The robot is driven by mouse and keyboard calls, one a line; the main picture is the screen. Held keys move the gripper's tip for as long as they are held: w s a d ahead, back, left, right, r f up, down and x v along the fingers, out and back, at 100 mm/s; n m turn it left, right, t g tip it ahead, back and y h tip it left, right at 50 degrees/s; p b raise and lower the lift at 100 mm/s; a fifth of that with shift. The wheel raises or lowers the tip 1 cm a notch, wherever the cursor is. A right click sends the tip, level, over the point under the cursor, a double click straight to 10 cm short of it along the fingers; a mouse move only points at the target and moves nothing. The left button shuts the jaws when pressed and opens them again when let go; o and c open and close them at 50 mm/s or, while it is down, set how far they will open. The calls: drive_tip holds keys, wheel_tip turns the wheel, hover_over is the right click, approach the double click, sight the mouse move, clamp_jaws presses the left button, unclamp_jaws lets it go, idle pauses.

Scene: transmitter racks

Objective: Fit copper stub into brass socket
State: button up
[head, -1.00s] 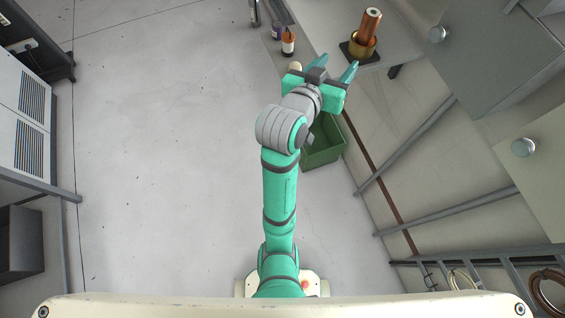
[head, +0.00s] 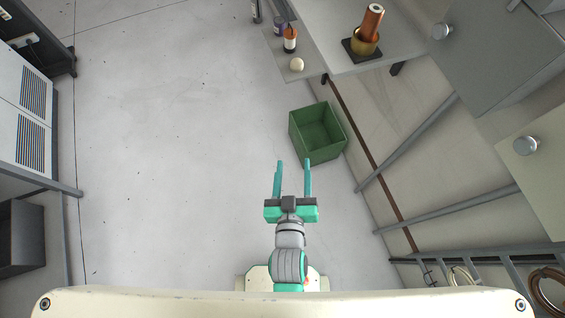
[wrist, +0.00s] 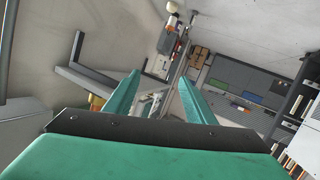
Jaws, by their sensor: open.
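The copper stub (head: 371,22) is a copper-coloured cylinder at the top right of the head view. Its lower end is at the brass socket (head: 362,46), a round brass-coloured cup on a dark square base on the grey bench. The stub leans a little to the right; how deep it sits in the socket I cannot tell. My gripper (head: 292,163) is open and empty, well below and left of the socket in the head view. In the wrist view my gripper (wrist: 158,88) also shows its two fingers apart with nothing between them.
A green bin (head: 318,132) stands on the floor between my gripper and the bench (head: 405,42). A white ball-like object (head: 297,65) and an orange-and-white bottle (head: 290,40) are on the bench's left part. Cabinets stand at right.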

drive_tip(key=s+a+m+y, duration=0.1)
drive_tip(key=s+a, duration=0.2)
drive_tip(key=s, duration=1.2)
drive_tip(key=shift+s+r+m, duration=0.3)
drive_tip(key=shift+s+m, duration=0.05)
drive_tip(key=shift+m, duration=0.05)
